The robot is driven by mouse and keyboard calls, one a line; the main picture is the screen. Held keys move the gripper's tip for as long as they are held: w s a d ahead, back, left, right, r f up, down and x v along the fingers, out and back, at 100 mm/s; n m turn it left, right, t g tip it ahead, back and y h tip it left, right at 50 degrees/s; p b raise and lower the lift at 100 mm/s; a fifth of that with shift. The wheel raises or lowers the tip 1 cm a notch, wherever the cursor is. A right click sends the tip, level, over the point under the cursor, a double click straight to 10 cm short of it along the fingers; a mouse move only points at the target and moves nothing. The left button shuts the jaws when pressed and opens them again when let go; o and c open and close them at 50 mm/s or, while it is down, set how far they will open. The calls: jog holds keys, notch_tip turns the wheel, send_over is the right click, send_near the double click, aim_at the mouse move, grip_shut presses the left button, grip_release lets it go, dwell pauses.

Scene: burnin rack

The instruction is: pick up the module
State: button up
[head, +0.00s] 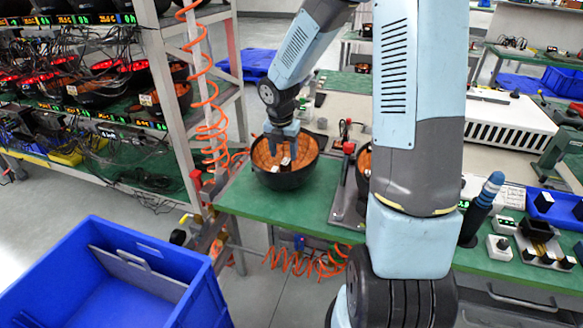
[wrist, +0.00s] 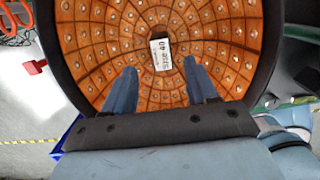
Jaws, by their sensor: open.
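The module (wrist: 161,55) is a small block with a white printed label, lying near the middle of a round bowl (wrist: 85,65) lined with orange studded tiles. In the head view the module (head: 285,162) shows as a small pale block inside the black-rimmed bowl (head: 290,180), which stands on the green bench. My gripper (head: 283,143) reaches down into the bowl from above. In the wrist view my gripper (wrist: 163,88) has its two blue fingers apart with nothing between them. The module lies just beyond the fingertips, apart from them.
A blue crate (head: 150,235) stands on the floor at front left. A metal rack (head: 170,100) with cables and lit displays is at left. A coiled orange hose (head: 210,110) hangs beside the bowl. Small devices (head: 540,235) sit on the green bench at right.

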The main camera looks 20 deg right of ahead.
aim_at(286, 161)
jog(key=shift+w+d+f, duration=0.1)
jog(key=shift+d+f, duration=0.05)
jog(key=shift+f, duration=0.9)
jog(key=shift+w+d+f, duration=0.15)
jog(key=shift+f, duration=0.95)
jog(key=shift+w+d+f, duration=0.1)
jog(key=shift+d+f, duration=0.05)
jog(key=shift+f, duration=0.9)
jog(key=c, duration=1.1)
jog(key=shift+o, duration=0.2)
